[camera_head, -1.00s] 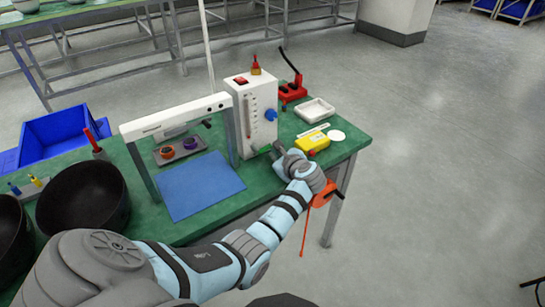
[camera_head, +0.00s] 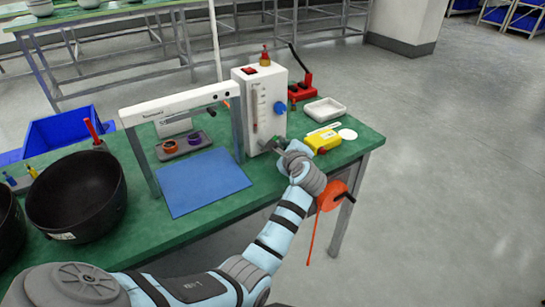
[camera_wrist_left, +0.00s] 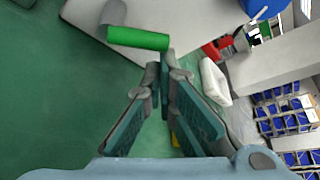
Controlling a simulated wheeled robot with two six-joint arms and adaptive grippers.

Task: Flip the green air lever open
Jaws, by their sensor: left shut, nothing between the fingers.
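The green air lever (camera_wrist_left: 138,39) shows in the wrist view as a short green bar joined to a grey cylinder (camera_wrist_left: 112,13), beside the white box's face (camera_wrist_left: 82,22). My left gripper (camera_wrist_left: 163,66) is shut and empty, with its fingertips just below the lever's right end in that picture; I cannot tell whether they touch. In the head view the left gripper (camera_head: 282,148) is low at the front right of the white box (camera_head: 255,115), which has a gauge tube, a blue knob and a red switch. The lever is hard to make out there. My right gripper is out of view.
A yellow device (camera_head: 322,141), a white tray (camera_head: 324,109) and a red tool stand (camera_head: 300,92) are right of the box. A blue mat (camera_head: 203,182) and a white-topped frame (camera_head: 178,105) are left. An orange reel (camera_head: 332,196) hangs at the table's edge.

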